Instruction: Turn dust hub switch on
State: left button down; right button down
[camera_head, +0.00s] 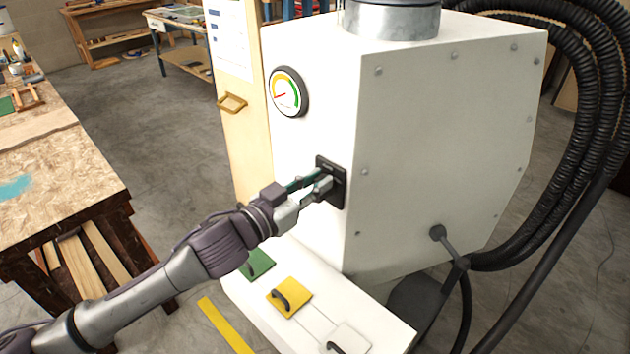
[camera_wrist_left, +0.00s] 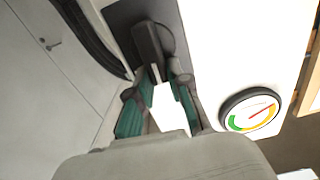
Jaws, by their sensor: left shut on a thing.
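The dust hub (camera_head: 440,150) is a large white cabinet with a round pipe on top. Its switch (camera_head: 338,193) is a dark plate on the narrow front face, below a round gauge (camera_head: 288,92). My left gripper (camera_head: 322,181) reaches the plate from the left and is shut on the switch lever. In the left wrist view the dark lever (camera_wrist_left: 147,42) stands out from the plate between the teal-padded fingertips (camera_wrist_left: 158,78). In the head view the fingers hide most of the lever, and I cannot tell its position. My right gripper is not in view.
A white ledge below the hub carries green (camera_head: 256,264), yellow (camera_head: 289,296) and white (camera_head: 349,338) plates with dark handles. Black hoses (camera_head: 585,150) hang at the right. A wooden workbench (camera_head: 60,160) stands at the left, with open grey floor behind.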

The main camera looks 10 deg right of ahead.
pick_arm(q)
jog(key=m, duration=0.2)
jog(key=m+p, duration=0.1)
jog(key=s+m, duration=0.1)
jog(key=m, duration=0.1)
jog(key=shift+d+f+m, duration=0.15)
jog(key=shift+d+m, duration=0.15)
jog(key=shift+d, duration=0.05)
jog(key=m, duration=0.1)
jog(key=m+p, duration=0.1)
jog(key=shift+s+d+f+m, duration=0.1)
jog(key=shift+s+f+m, duration=0.1)
jog(key=shift+m, duration=0.1)
jog(key=shift+s+d+f+m, duration=0.1)
jog(key=shift+f+m, duration=0.1)
jog(key=shift+m, duration=0.6)
jog(key=shift+s+f+m, duration=0.1)
jog(key=shift+f+m, duration=0.05)
jog(key=shift+m, duration=0.65)
jog(key=c, duration=1.1)
grip_release()
